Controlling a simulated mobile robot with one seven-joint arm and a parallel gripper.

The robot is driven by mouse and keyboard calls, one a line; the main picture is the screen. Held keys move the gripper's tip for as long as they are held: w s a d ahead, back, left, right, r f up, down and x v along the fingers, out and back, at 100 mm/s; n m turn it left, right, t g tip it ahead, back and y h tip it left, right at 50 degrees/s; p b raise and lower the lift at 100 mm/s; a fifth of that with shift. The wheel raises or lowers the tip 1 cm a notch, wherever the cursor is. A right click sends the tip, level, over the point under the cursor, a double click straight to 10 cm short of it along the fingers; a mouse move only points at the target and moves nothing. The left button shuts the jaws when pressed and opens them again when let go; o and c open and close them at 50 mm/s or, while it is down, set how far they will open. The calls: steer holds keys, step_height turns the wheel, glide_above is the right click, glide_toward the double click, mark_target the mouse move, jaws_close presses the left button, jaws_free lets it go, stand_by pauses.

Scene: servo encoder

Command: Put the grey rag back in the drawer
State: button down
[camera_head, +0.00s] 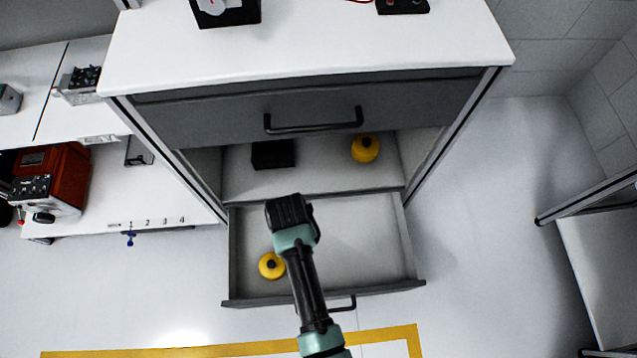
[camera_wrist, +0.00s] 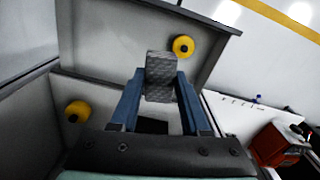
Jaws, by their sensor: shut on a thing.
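The grey rag (camera_wrist: 160,72) shows in the wrist view as a patterned grey piece between my fingers. My gripper (camera_wrist: 159,84) is shut on it. In the head view my gripper (camera_head: 290,212) is above the back part of the pulled-out drawer (camera_head: 360,240). The rag cannot be made out there, as my arm covers that spot. The drawer has a dark front with a black handle (camera_head: 343,304), partly behind my arm. The drawer (camera_wrist: 205,62) also shows in the wrist view, beyond the rag. The rag appears held above the drawer floor; its exact height is unclear.
A yellow round object (camera_head: 271,265) lies in the drawer's left part. Behind the drawer, an open bay holds a black box (camera_head: 273,154) and another yellow object (camera_head: 365,148). A closed drawer (camera_head: 310,115) is above that bay. The open drawer's right side is clear.

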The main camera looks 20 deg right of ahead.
steer(key=m+b, duration=0.2)
steer(key=b, duration=3.2)
glide_above(326, 265)
step_height(326, 265, down, 32)
step_height(326, 265, down, 10)
steer(key=b, duration=0.8)
steer(key=shift+s, duration=0.1)
steer(key=shift+r, duration=0.15)
steer(key=shift+c, duration=1.9)
jaws_free()
step_height(326, 265, up, 12)
steer(key=p, duration=0.8)
